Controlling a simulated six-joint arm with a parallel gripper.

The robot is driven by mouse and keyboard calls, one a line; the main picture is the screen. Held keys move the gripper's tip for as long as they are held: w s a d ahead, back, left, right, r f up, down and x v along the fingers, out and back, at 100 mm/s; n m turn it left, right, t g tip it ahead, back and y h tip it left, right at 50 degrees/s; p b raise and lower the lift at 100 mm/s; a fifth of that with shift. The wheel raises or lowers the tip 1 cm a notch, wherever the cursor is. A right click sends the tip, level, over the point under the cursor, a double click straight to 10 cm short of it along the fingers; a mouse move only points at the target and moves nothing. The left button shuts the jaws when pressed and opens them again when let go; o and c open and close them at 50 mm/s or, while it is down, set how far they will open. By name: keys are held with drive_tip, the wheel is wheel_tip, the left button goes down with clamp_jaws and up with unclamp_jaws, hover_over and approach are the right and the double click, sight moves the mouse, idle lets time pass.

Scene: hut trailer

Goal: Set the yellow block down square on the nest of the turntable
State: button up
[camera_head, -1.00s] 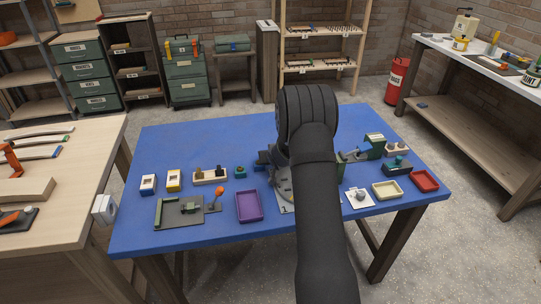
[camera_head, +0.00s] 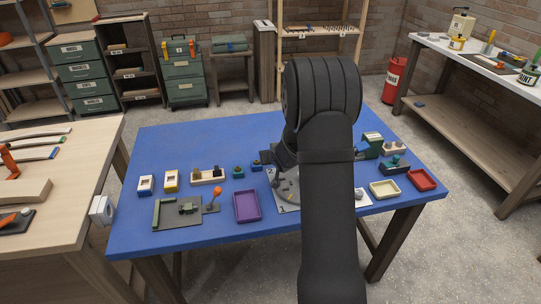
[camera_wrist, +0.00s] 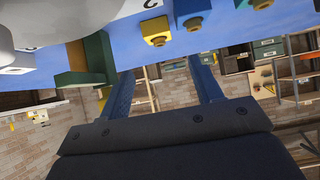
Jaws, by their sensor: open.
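The turntable (camera_head: 286,188) is a grey disc on a pale numbered plate on the blue table, partly hidden by my arm; its disc seems to fill the upper left of the wrist view (camera_wrist: 45,20). I cannot make out its nest. A small yellow block with a knob (camera_wrist: 152,30) shows in the wrist view, apart from my fingers; I cannot tell if it is the task's block. A green and yellow piece (camera_wrist: 92,58) stands beside the left finger. My gripper (camera_wrist: 161,70) is open with nothing between its fingers; the arm mostly hides it in the head view.
A purple tray (camera_head: 247,206), a grey fixture plate (camera_head: 168,213) and a wooden holder with knobs (camera_head: 207,176) are left of the turntable. A teal block (camera_head: 238,171) is near the holder. A cream tray (camera_head: 384,189) and red tray (camera_head: 421,181) lie right.

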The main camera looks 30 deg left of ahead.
drive_tip(key=shift+v, duration=0.8)
drive_tip(key=shift+s+d+r, duration=0.1)
drive_tip(key=shift+c, duration=1.1)
drive_tip(key=shift+d+r, duration=0.1)
drive_tip(key=v, duration=0.5)
drive_tip(key=x, duration=1.7)
drive_tip(key=shift+f, duration=0.2)
drive_tip(key=c, duration=0.8)
